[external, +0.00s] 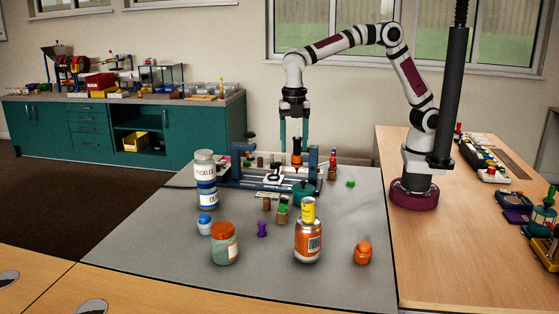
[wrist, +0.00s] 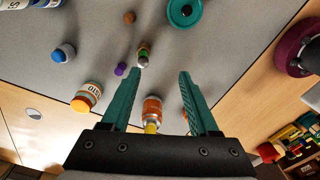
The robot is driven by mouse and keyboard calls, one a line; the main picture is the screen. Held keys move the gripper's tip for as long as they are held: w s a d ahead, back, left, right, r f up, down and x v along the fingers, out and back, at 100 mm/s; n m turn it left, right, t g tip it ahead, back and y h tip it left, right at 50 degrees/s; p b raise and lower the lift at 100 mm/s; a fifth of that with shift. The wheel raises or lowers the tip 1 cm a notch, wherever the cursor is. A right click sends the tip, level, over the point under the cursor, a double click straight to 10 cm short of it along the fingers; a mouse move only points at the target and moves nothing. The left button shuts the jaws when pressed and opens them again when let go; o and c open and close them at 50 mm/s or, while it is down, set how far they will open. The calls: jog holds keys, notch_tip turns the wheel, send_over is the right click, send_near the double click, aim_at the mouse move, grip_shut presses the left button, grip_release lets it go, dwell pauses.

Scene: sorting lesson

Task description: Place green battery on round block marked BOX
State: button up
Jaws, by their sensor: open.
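A small upright piece with a green upper part, seemingly the green battery (external: 283,203), stands mid-mat, with a brown, block-like part (external: 282,216) under it. It also shows in the wrist view (wrist: 144,48), near the left fingertip in the picture. A short brown round block (external: 266,203) stands just left of it, and a brown block also shows in the wrist view (wrist: 129,17). No BOX marking is readable. My gripper (external: 295,140) is open, its teal fingers pointing down above the back of the mat. In the wrist view its fingers (wrist: 160,75) are wide apart with nothing gripped.
An orange can (external: 308,242) with a yellow cylinder (external: 308,210) on top stands in front. A purple spool (external: 262,229), an orange-lidded jar (external: 224,245) and stacked jars (external: 205,180) stand left. A blue frame (external: 265,178) and teal pot (external: 304,194) are behind. The right mat is mostly clear.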

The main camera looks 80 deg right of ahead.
jog(key=s+d+r+m+y, duration=0.1)
jog(key=s+d+r+m, duration=0.1)
jog(key=s+d+m, duration=0.65)
jog(key=s+d+r+m, duration=0.2)
jog(key=s+d+m, duration=0.3)
jog(key=s+m, duration=0.55)
jog(key=s+d+f+m, duration=0.1)
jog(key=s+f+m, duration=0.2)
jog(key=s+m, duration=0.4)
jog(key=shift+s+f+m+y, duration=0.15)
jog(key=shift+s+m+y, duration=0.15)
jog(key=shift+m, duration=0.6)
